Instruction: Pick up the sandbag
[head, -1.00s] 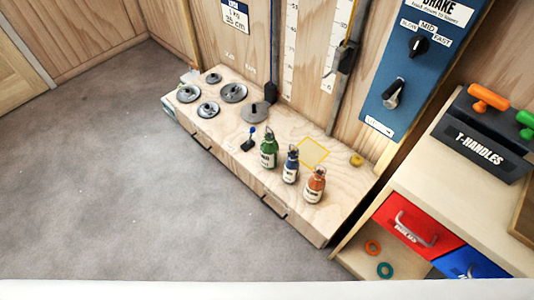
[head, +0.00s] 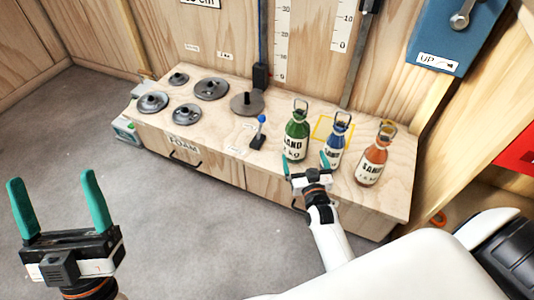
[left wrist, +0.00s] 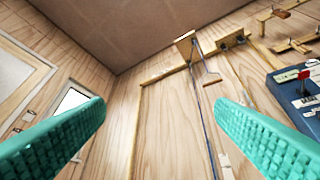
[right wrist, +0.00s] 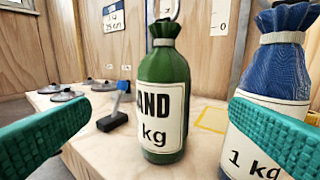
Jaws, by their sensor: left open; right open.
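Three sandbags with metal loops stand upright on a low wooden bench: a green one (head: 297,135), a blue one (head: 336,143) and an orange one (head: 373,160). My right gripper (head: 306,165) is open and empty, in front of the green and blue bags. In the right wrist view the green bag (right wrist: 164,95) stands ahead between the fingers, and the blue bag (right wrist: 268,90) is partly behind the right finger. Their labels read "kg", with "1 kg" on the blue one. My left gripper (head: 58,205) is open and empty, off to the left above the floor.
A yellow square outline (head: 325,124) lies behind the bags.

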